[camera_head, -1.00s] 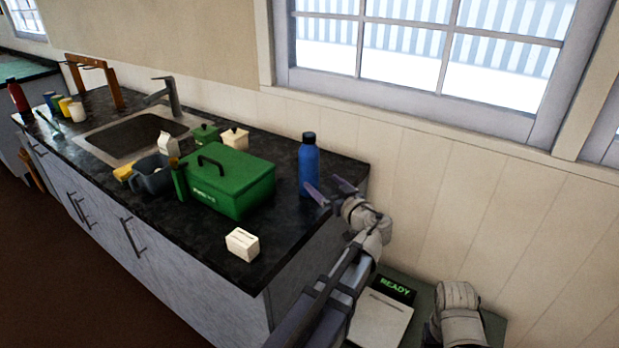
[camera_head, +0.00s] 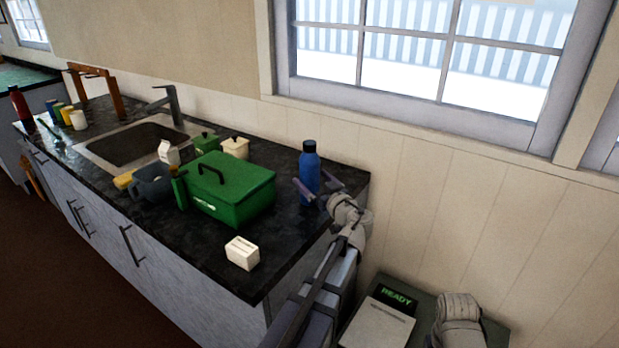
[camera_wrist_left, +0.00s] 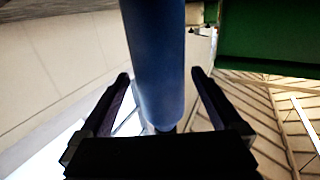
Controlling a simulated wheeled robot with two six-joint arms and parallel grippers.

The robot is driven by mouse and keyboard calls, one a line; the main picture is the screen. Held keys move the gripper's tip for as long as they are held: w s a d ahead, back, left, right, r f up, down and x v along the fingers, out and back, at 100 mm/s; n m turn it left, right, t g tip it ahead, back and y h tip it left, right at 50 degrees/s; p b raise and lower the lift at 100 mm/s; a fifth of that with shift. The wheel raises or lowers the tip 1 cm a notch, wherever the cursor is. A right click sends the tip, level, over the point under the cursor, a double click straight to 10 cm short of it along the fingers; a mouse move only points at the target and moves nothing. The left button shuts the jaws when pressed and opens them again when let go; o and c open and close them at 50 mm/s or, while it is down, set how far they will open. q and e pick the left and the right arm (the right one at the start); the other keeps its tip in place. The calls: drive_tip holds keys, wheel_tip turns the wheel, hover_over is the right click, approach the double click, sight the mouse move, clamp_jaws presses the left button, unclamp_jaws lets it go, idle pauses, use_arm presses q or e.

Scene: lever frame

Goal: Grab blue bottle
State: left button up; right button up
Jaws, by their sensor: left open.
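The blue bottle (camera_head: 308,172) with a dark cap stands upright near the right end of the dark counter, close to the wall. My left gripper (camera_head: 318,187) is open at the bottle, with one finger on its left side and the other to its right. In the left wrist view the blue bottle (camera_wrist_left: 158,50) runs between the two open fingers of my left gripper (camera_wrist_left: 160,78). A gap shows on each side, so the fingers do not appear to press on it.
A green lidded box (camera_head: 232,187) stands left of the bottle. A small white box (camera_head: 242,253) sits near the counter's front edge. A grey mug (camera_head: 152,182), canisters and a sink (camera_head: 135,142) are further left. The wall and window lie behind.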

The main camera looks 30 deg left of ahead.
use_arm(q)
drive_tip(key=shift+x, duration=1.15)
drive_tip(key=shift+c, duration=0.4)
clamp_jaws()
